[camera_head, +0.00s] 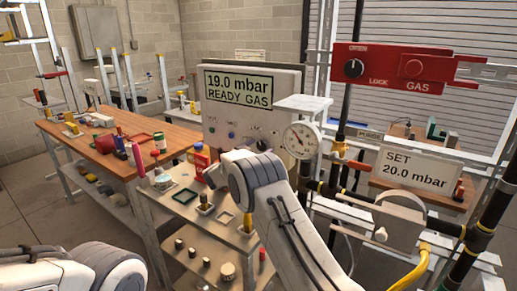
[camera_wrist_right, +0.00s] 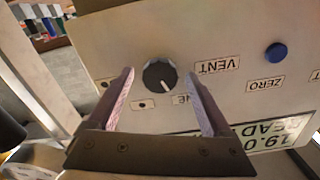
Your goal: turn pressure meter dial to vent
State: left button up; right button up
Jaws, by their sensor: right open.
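The pressure meter (camera_head: 218,128) is a pale box whose display reads 19.0 mbar READY GAS. Its black dial (camera_wrist_right: 159,75) shows in the right wrist view, where the panel appears upside down. The dial's white mark points down and slightly right, towards a label partly hidden by a finger. The VENT label (camera_wrist_right: 217,66) is to the right of the dial. My right gripper (camera_wrist_right: 161,77) is open, its two fingers on either side of the dial with gaps to it. In the head view my right wrist covers the gripper's fingers. My left gripper is out of view.
A round gauge (camera_head: 301,140) and pipework stand just right of the meter. A red gas valve panel (camera_head: 395,67) is above, and a SET 20.0 mbar sign (camera_head: 417,171) is at right. A blue ZERO button (camera_wrist_right: 276,53) is on the meter's panel. A cluttered wooden bench (camera_head: 95,165) is at left.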

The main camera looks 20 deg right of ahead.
grip_shut()
jog(key=shift+r+n+p, duration=0.15)
jog(key=shift+n+p, duration=0.45)
jog(key=shift+p, duration=0.3)
jog(key=shift+n+p, duration=1.1)
jog(key=shift+p, duration=0.15)
jog(key=n+p, duration=0.2)
jog(key=n, duration=0.1)
jog(key=shift+n+p, duration=0.65)
jog(key=shift+n, duration=0.55)
jog(key=shift+f, duration=0.2)
grip_release()
